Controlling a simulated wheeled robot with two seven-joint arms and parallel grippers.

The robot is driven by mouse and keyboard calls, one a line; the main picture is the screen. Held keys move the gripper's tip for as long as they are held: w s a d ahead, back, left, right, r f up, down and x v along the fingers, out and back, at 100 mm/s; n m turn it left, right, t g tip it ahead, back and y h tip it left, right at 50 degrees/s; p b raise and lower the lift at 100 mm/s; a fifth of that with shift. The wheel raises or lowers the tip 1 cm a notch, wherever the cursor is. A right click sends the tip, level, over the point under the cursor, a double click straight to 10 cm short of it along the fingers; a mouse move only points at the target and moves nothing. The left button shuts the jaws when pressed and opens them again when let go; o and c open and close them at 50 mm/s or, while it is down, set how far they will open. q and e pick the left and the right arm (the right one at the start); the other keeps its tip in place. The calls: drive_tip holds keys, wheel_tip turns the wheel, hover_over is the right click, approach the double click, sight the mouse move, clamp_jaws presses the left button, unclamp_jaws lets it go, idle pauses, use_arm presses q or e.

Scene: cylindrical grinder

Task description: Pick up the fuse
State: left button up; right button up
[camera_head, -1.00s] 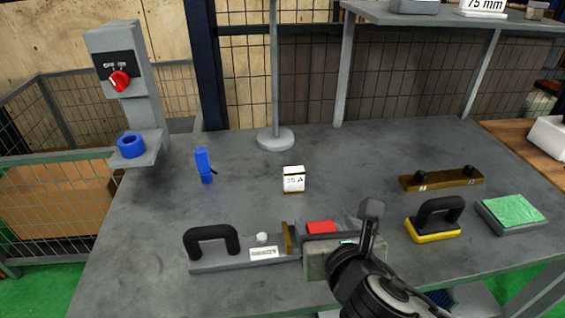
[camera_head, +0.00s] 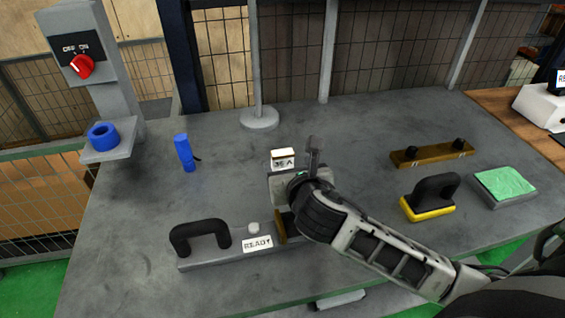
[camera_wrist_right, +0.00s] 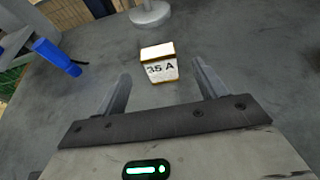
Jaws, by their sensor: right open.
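The fuse (camera_head: 283,155) is a small white block with brown edges, marked "35 A". It stands on the grey table near the middle. My right gripper (camera_head: 299,158) is low over the table on the near side of the fuse, partly covering its lower part in the head view. In the right wrist view the fuse (camera_wrist_right: 159,66) lies ahead, between the lines of the two open fingers (camera_wrist_right: 162,82), with no finger visibly touching it. My left gripper is not in view.
A fixture with a black handle (camera_head: 200,236) and a "READY" label sits in front. A blue tool (camera_head: 185,152) and a post base (camera_head: 259,118) stand behind. A yellow-based handle block (camera_head: 431,198), a brown bar (camera_head: 433,154) and a green pad (camera_head: 504,184) lie right.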

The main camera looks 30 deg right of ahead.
sight(284, 159)
drive_tip(key=x, duration=0.4)
drive_tip(key=shift+w+f, duration=0.15)
drive_tip(key=shift+f, duration=0.05)
drive_tip(key=c, duration=1.1)
drive_tip(key=shift+r, duration=0.15)
